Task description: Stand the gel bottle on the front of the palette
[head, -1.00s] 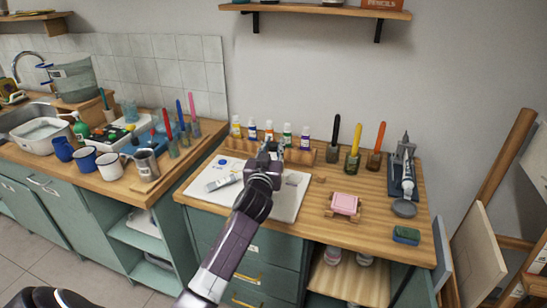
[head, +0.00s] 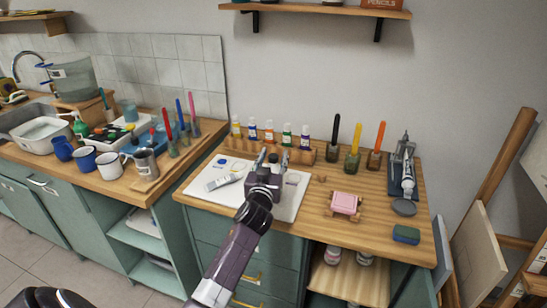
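The white palette (head: 287,208) lies flat on the wooden desk, with a blue paint spot and a pale tube on its left part. My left gripper (head: 273,157) is over the palette's middle and right part, pointing to the back. Its two fingertips show apart. A small dark-topped shape shows between them, but it is too small and too covered to name surely as the gel bottle. The gripper body hides that part of the palette. My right gripper is not in view.
Several capped paint bottles stand in a wooden rack (head: 240,146) behind the palette. Jars with coloured brushes (head: 352,160) stand at the back. A pink block (head: 346,202) on a wooden stand and a blue-green sponge (head: 406,234) are to the right. Bare desk lies between.

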